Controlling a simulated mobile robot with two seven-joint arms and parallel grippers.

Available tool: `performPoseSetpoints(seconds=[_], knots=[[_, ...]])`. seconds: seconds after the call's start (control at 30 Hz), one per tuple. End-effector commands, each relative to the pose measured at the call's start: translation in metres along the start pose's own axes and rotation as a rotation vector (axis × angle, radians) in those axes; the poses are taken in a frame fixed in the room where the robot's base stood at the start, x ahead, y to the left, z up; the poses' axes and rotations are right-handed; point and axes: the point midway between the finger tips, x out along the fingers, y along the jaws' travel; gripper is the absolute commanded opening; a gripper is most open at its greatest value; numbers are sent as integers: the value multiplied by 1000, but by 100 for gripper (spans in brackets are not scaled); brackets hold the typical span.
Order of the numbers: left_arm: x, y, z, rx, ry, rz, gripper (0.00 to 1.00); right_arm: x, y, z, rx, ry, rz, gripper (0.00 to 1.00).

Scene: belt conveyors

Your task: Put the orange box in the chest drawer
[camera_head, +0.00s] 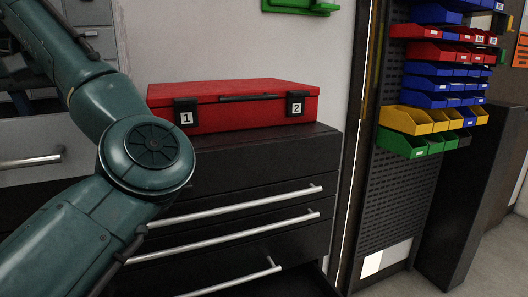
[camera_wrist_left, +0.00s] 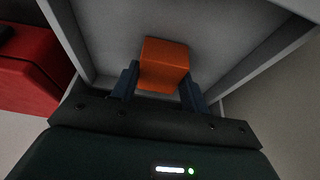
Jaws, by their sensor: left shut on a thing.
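The orange box (camera_wrist_left: 163,65) is between the two dark blue fingers of my left gripper (camera_wrist_left: 158,88) in the left wrist view, and the gripper is shut on it. Behind the box are the grey floor and walls of a box-like space (camera_wrist_left: 240,28); I cannot tell whether the box touches them. In the head view, the dark chest of drawers (camera_head: 265,178) stands in the middle. Its lower drawer (camera_head: 270,285) looks pulled out, partly cut off by the frame. My left arm crosses the left side; its gripper is outside the head view. My right gripper is not in view.
A red case (camera_head: 240,103) with labels 1 and 2 lies on the chest top. A red thing (camera_wrist_left: 30,65) is at the left in the left wrist view. A rack of coloured bins (camera_head: 440,85) and a dark post (camera_head: 475,200) stand at the right.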

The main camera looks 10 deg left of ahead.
Motion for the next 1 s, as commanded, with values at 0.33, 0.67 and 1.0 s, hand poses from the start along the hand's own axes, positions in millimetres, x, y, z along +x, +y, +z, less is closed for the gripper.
performPoseSetpoints(seconds=[0.33, 0.67, 1.0], knots=[[-59, 9, -3, 4, 7, 4, 21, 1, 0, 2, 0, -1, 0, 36], [-113, 9, -3, 2, 5, 4, 21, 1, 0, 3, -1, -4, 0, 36], [-129, 9, -2, 0, 3, 1, 21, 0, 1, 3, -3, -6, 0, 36]])
